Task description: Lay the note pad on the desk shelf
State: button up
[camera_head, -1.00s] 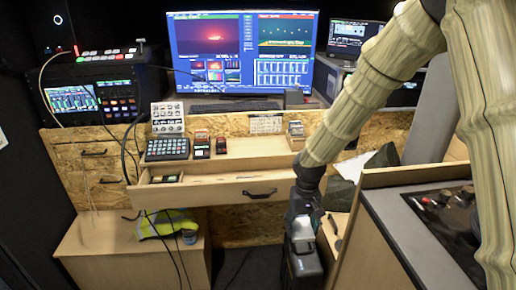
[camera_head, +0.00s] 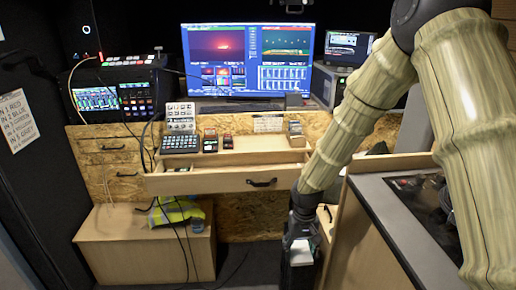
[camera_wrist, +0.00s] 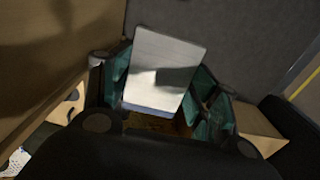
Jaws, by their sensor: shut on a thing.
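The note pad (camera_wrist: 165,62) is a pale, flat rectangular block between the teal-padded fingers of my gripper in the wrist view. My gripper (camera_head: 301,250) is shut on the pad and hangs low, in front of and below the desk, right of the open drawer. The pad also shows as a small pale patch in the head view (camera_head: 302,252). The desk shelf (camera_head: 262,143) is the light wooden surface below the monitor, above the drawer (camera_head: 225,181). My gripper is apart from the shelf and lower than it.
On the shelf stand a keypad (camera_head: 180,144), small boxes (camera_head: 210,142) and a card holder (camera_head: 295,131). The middle of the shelf is bare. A wooden bench (camera_head: 140,240) with a hi-vis vest (camera_head: 177,210) is at lower left. A grey-topped counter (camera_head: 405,235) is at right.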

aim_at(273, 144)
jog(key=u, duration=0.7)
jog(key=i, duration=0.5)
jog(key=z, duration=0.4)
